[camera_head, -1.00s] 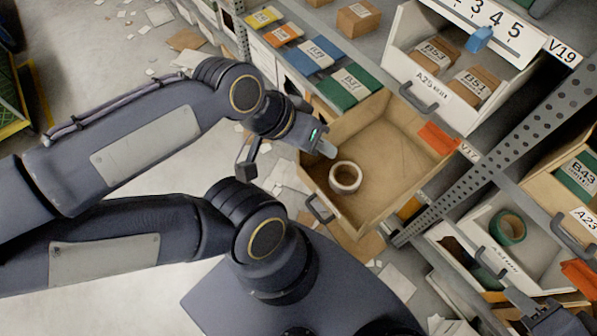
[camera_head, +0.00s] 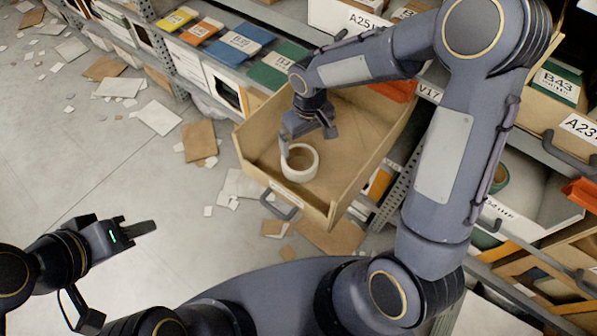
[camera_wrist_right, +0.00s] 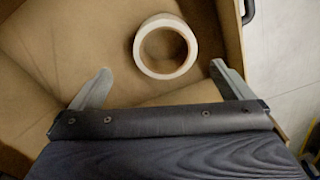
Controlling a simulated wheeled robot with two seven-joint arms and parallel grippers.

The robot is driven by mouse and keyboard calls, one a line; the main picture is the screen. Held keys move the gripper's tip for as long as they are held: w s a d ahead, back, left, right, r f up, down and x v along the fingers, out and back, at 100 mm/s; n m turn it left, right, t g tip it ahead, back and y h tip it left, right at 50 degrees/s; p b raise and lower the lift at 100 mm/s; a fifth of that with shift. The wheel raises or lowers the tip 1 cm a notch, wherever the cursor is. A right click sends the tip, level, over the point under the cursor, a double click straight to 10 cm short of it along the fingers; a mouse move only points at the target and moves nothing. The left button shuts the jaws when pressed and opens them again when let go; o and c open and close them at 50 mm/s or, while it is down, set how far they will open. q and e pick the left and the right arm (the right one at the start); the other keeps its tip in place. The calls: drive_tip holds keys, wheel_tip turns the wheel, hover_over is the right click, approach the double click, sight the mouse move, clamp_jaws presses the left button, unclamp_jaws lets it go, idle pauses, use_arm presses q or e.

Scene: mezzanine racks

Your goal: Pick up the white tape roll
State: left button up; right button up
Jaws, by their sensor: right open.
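The white tape roll (camera_head: 300,175) lies flat in an open cardboard-brown drawer (camera_head: 372,135), near its front. My right gripper (camera_head: 306,143) reaches down into the drawer beside the roll, with one finger close to the roll's left edge. In the right wrist view the roll (camera_wrist_right: 151,71) lies just beyond the two open fingertips (camera_wrist_right: 162,69), in line with the gap between them; nothing is held. My left gripper (camera_head: 146,229) is away from the drawer, over the floor at the lower left. Whether its jaws are apart is unclear.
A shelf row with yellow, orange, blue and green (camera_head: 275,66) packets runs behind the drawer. A perforated rack post (camera_head: 392,195) and more bins stand to the right. A handle (camera_head: 281,207) sticks out at the drawer's front. Paper scraps and cardboard (camera_head: 199,140) litter the floor.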

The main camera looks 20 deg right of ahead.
drive_tip(key=b, duration=0.1)
hover_over(299, 167)
drive_tip(key=shift+n, duration=0.3)
drive_tip(key=f, duration=0.6)
drive_tip(key=shift+s, duration=0.2)
wheel_tip(299, 167, down, 6)
drive_tip(key=shift+w+r+b, duration=0.15)
drive_tip(key=shift+b, duration=0.55)
drive_tip(key=shift+c, duration=0.4)
drive_tip(key=shift+r, duration=0.1)
drive_tip(key=c, duration=0.7)
drive_tip(key=shift+o, duration=0.2)
